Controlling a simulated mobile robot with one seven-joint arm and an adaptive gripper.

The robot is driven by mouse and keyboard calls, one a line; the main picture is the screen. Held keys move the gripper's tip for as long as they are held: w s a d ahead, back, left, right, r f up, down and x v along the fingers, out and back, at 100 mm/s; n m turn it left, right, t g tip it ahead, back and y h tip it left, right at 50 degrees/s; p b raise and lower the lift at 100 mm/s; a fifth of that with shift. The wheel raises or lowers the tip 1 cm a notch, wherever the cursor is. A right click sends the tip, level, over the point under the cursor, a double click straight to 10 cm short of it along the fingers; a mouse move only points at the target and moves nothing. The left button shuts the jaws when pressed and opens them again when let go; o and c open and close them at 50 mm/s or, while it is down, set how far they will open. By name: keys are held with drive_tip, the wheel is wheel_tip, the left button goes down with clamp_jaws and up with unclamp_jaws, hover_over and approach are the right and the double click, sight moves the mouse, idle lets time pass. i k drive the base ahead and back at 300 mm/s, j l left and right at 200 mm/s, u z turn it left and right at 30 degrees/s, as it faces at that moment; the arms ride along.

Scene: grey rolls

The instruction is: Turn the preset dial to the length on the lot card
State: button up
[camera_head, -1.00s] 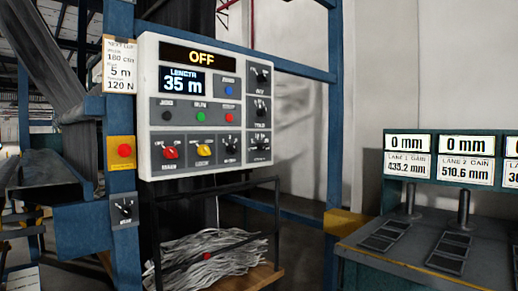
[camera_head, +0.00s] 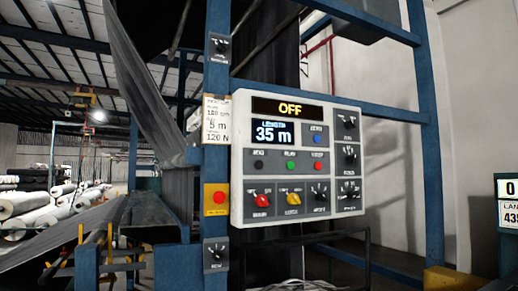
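The lot card (camera_head: 216,119) is a white card on the blue post, left of the control panel (camera_head: 238,150). Its large middle line appears to read 5 m, with 120 N below. The panel's LENGTH display (camera_head: 272,132) reads 35 m, and the display above it (camera_head: 291,108) reads OFF. Black knobs are on the panel's right side, including an upper knob (camera_head: 346,121), a middle knob (camera_head: 350,155) and a bottom-row knob (camera_head: 319,193). Their labels are too small to read surely, so I cannot tell which is the preset dial. My gripper is not in view.
A red button on a yellow plate (camera_head: 216,199) is below the card. Separate black dials are above (camera_head: 220,46) and below (camera_head: 215,255) on the post. Blue frame bars surround the panel. White rolls (camera_head: 50,210) lie at left; a gauge display (camera_head: 508,190) is at right.

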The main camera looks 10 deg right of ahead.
sight(351, 195)
drive_tip(key=i+l+z, duration=0.15)
drive_tip(key=i+l, duration=0.9)
drive_tip(key=l, duration=0.1)
